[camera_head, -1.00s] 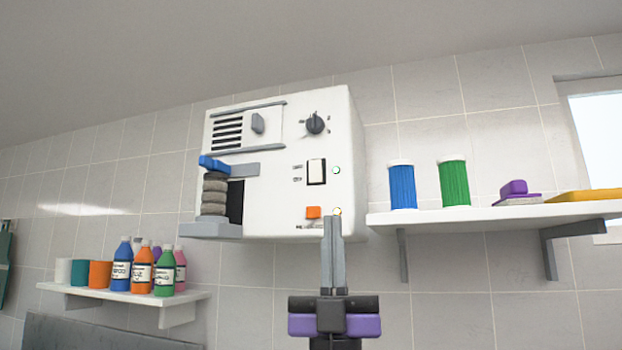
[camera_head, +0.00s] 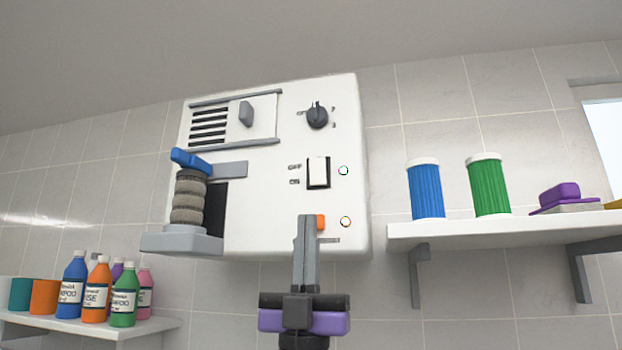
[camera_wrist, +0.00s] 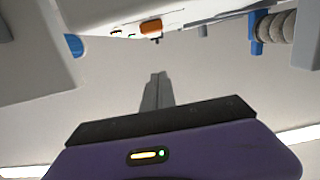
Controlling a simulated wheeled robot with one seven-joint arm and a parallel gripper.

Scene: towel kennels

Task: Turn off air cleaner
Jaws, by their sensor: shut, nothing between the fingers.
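The air cleaner is a white wall-mounted box (camera_head: 260,225) with a vent, a black knob (camera_head: 317,117), a white rocker switch (camera_head: 318,172) in a black frame, and an orange button (camera_head: 321,222) low on its front. Two small round indicators (camera_head: 344,171) sit right of the switch and the button. My gripper (camera_head: 308,217) is shut and empty, pointing up in front of the lower front, partly covering the orange button. In the wrist view the shut fingers (camera_wrist: 156,76) point toward the box's underside, with the orange button (camera_wrist: 151,26) beyond them. I cannot tell whether they touch anything.
A ledge with stacked grey rolls (camera_head: 188,200) and a blue handle juts from the box's left. A right shelf (camera_head: 470,231) holds blue and green cylinders and a purple item. A lower-left shelf (camera_head: 150,328) holds several bottles and cups.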

